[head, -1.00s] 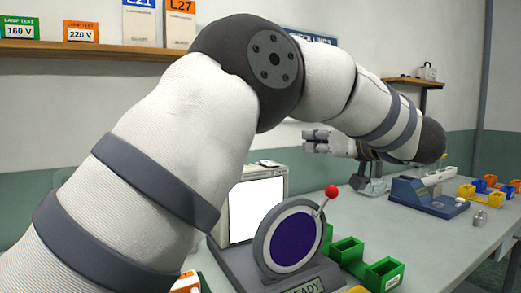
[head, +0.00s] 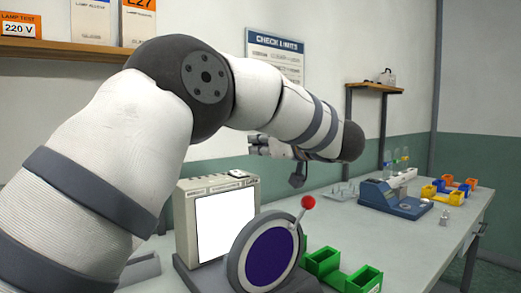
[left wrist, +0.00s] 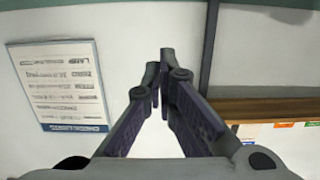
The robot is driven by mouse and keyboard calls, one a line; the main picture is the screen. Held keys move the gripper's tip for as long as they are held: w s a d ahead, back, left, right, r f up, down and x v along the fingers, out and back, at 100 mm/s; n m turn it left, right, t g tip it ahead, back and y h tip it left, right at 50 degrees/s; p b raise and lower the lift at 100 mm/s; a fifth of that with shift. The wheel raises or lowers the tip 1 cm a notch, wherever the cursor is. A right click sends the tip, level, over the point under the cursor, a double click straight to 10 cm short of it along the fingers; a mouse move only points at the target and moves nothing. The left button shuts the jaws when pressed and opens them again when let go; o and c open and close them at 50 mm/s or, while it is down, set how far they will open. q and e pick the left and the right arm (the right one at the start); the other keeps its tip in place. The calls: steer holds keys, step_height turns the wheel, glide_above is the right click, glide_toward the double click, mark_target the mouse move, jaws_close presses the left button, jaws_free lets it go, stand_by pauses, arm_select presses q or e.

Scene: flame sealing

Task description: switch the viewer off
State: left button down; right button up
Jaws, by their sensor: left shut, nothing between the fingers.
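The viewer (head: 225,225), a beige box with a bright white lit front, stands on the bench in the head view. A small white piece (head: 238,173) lies on its top; I cannot tell if it is a switch. My left gripper (head: 256,145) is raised above and behind the viewer, clear of it, partly beside my forearm. In the left wrist view its fingers (left wrist: 160,80) are closed together with nothing between them, facing the wall. The viewer is not in that view. My right gripper is not in view.
A dark round disc (head: 268,260) with a red-knobbed lever (head: 307,203) stands in front of the viewer. Green bins (head: 322,262), a blue device (head: 395,200) and coloured bins (head: 450,188) lie to the right. A poster (head: 275,52) and shelf (head: 60,50) are on the wall.

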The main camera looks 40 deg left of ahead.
arm_select(q)
glide_above(243, 174)
steer(key=shift+d+f, duration=0.2)
steer(key=shift+f, duration=0.3)
steer(key=shift+a+f, duration=0.2)
steer(key=shift+f, duration=1.7)
